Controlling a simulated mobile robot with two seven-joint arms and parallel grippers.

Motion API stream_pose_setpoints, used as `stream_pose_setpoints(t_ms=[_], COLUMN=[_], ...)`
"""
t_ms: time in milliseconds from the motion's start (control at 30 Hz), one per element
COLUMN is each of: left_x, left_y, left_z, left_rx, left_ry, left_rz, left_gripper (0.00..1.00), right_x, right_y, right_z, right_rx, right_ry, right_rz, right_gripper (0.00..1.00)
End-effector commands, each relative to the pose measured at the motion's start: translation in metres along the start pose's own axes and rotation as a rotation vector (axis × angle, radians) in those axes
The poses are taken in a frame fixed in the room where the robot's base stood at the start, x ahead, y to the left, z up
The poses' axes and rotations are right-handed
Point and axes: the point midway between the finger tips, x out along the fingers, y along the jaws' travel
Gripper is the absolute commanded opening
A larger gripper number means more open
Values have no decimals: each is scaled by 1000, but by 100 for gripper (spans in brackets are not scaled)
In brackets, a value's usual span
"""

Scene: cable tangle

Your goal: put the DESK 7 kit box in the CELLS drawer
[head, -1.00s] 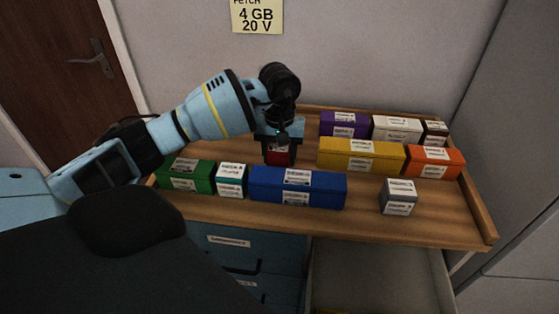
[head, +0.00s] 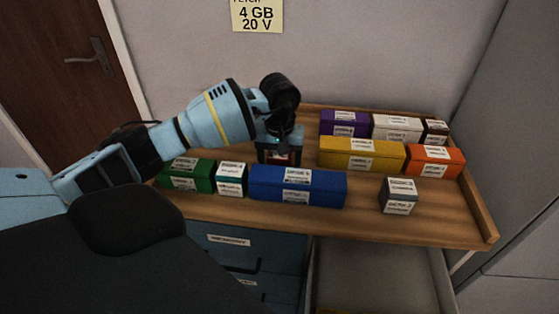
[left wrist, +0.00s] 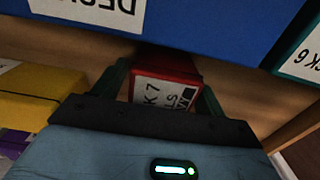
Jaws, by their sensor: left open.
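The DESK 7 kit box is a small red box (head: 279,158) with white labels, standing on the wooden desk top behind the blue box. It also shows in the left wrist view (left wrist: 168,62), its label partly readable as "K 7" and "LLS". My left gripper (head: 280,150) is over it, open, with one finger on each side of the box (left wrist: 163,80). Whether the fingers touch it I cannot tell. An open, pale-walled drawer (head: 380,270) extends below the desk's right part; its label is not in view. My right gripper is not in view.
A blue box (head: 298,187) stands just in front, with teal (head: 230,179) and green (head: 186,175) boxes left of it. Yellow (head: 361,154), orange (head: 434,160) and grey (head: 399,196) boxes stand right. Purple, white and brown boxes are behind. Closed blue drawers (head: 248,247) are front left.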

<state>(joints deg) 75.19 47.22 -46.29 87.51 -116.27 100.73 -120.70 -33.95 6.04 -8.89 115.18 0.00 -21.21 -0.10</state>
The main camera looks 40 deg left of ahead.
Motion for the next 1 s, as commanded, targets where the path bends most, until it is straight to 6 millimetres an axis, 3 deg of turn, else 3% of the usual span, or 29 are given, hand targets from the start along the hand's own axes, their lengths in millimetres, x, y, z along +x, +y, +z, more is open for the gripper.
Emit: stream_pose_setpoints(t_ms=[267, 700, 1000], left_x=[-25, -106, -123], left_y=[0, 0, 0], left_z=[-1, -1, 0], left_rx=[-1, -1, 0], left_ry=[4, 2, 0], left_rz=[2, 1, 0], left_gripper=[72, 72, 72], right_x=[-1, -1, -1], right_y=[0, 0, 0], right_z=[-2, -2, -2], right_rx=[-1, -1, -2], right_ry=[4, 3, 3], right_rz=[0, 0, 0], right_gripper=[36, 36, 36])
